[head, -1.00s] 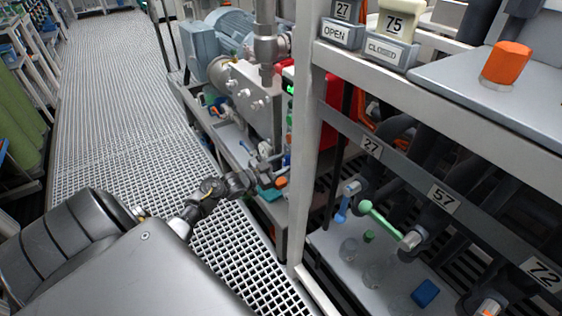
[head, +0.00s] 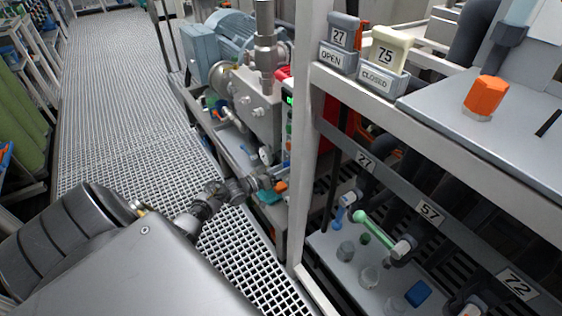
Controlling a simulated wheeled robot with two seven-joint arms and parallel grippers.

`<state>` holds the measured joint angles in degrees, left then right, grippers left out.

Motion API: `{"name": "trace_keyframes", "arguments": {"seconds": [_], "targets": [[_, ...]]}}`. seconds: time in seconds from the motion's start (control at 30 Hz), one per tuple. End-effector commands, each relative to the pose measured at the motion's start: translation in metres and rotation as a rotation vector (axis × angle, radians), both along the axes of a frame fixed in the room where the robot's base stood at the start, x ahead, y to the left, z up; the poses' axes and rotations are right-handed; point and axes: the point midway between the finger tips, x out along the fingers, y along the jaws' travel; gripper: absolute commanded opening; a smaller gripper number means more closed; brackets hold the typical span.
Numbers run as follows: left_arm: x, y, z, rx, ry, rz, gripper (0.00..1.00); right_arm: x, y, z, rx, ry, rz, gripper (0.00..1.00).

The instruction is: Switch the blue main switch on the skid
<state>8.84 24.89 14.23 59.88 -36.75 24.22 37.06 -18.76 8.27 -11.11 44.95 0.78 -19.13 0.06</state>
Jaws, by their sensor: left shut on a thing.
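The skid (head: 238,147) carries a grey-blue motor and a metal pump block. A narrow panel with a green-lit display (head: 289,99) and small coloured buttons stands at its right end, partly hidden by a pale upright. Low on this panel a small bit of the blue main switch (head: 286,159) shows; its position cannot be read. My left gripper (head: 268,178) reaches in from the left, low in front of the panel. It is shut, with its fingertips at the blue switch; the contact itself is small and partly hidden. My right gripper is not in view.
A pale frame post (head: 309,150) stands just right of my left gripper. The rack on the right has tags 27, 57 and 72, a green-handled valve (head: 378,228) and an orange knob (head: 485,97). The grating walkway (head: 110,110) on the left is clear.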

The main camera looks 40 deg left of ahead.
Motion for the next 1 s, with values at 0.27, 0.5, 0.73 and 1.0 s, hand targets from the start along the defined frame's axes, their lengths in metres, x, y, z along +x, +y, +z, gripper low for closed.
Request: {"name": "trace_keyframes", "arguments": {"seconds": [0.27, 0.5, 0.73, 1.0], "targets": [[-0.0005, -0.0014, -0.0011, -0.044, 0.016, -0.002, 0.19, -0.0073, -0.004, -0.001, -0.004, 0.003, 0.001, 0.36], [-0.0005, -0.0014, -0.0013, -0.047, 0.016, -0.002, 0.19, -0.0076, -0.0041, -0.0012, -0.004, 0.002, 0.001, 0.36], [-0.0005, -0.0013, -0.0013, -0.046, 0.016, -0.002, 0.55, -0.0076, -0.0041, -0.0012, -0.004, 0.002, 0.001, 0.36], [-0.0002, -0.0006, -0.0005, -0.045, 0.014, 0.0, 0.63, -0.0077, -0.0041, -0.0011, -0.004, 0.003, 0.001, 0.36]]}}
